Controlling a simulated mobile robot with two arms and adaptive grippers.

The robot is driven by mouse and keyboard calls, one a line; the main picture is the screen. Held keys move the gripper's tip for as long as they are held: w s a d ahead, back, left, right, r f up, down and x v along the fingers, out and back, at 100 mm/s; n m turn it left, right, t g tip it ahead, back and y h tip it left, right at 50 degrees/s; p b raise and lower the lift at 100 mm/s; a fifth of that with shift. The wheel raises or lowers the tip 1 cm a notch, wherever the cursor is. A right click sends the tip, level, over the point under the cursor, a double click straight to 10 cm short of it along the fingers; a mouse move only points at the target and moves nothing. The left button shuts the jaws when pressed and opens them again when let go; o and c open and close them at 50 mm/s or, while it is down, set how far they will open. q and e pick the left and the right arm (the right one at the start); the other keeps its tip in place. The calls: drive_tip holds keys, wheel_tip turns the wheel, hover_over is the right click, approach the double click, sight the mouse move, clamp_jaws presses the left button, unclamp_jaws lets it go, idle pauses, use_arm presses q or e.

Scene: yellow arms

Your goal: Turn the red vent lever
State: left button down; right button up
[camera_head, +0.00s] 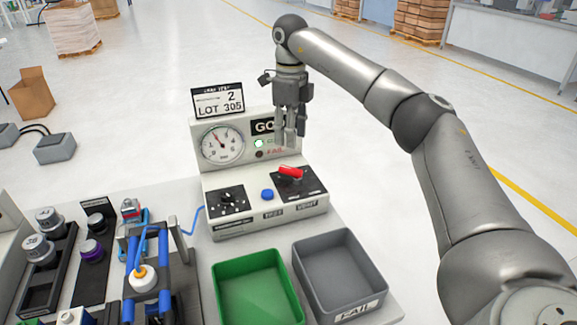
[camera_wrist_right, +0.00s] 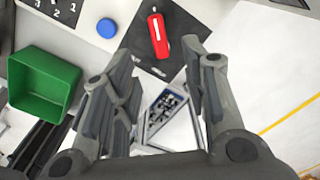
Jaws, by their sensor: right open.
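The red vent lever (camera_head: 290,171) sits on a black plate on the right part of the grey test panel (camera_head: 262,222), above the VENT label. In the right wrist view the lever (camera_wrist_right: 158,36) is a red bar with a white stripe, lying just beyond the fingertips. My right gripper (camera_head: 289,140) points down above the lever, with a visible gap. In the right wrist view my right gripper (camera_wrist_right: 159,54) has its fingers apart with nothing held between them. My left gripper is not in view.
A blue button (camera_head: 267,194) and a black knob (camera_head: 226,197) are left of the lever. A gauge (camera_head: 222,143) stands behind. A green bin (camera_head: 253,286) and a grey FAIL bin (camera_head: 340,275) sit in front. A blue fixture (camera_head: 163,265) stands at lower left.

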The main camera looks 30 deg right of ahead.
sight(290, 168)
wheel_tip(290, 168, down, 10)
drive_tip(key=shift+p, duration=0.5)
clamp_jaws()
